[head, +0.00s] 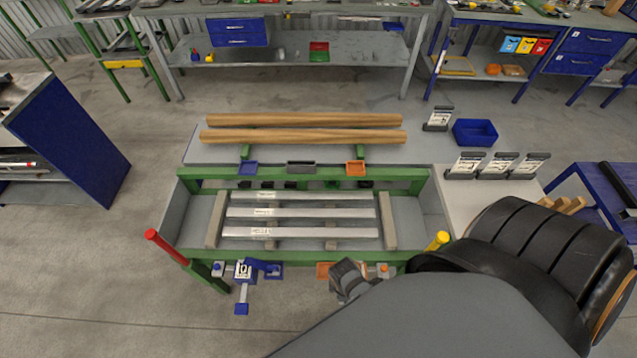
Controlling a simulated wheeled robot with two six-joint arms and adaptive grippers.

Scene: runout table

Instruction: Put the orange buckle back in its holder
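Orange parts show on the front rail of the green frame on both sides of my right gripper: an orange bracket-like piece (323,270) on its left and a small orange knob (384,267) on its right. Which of them, if any, is the buckle or its holder I cannot tell; the part between them is hidden behind the gripper. My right gripper (347,280) is at the front rail, its arm covering the lower right. Its fingers are too small and dark to read as open or shut. My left gripper is not in view.
A blue strap unit (243,270) hangs on the front rail at left. Metal bars (300,213) lie in the green frame (400,180). A red post (165,245) and yellow post (437,241) stand at its front corners. An orange tray (355,167) sits on the back rail.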

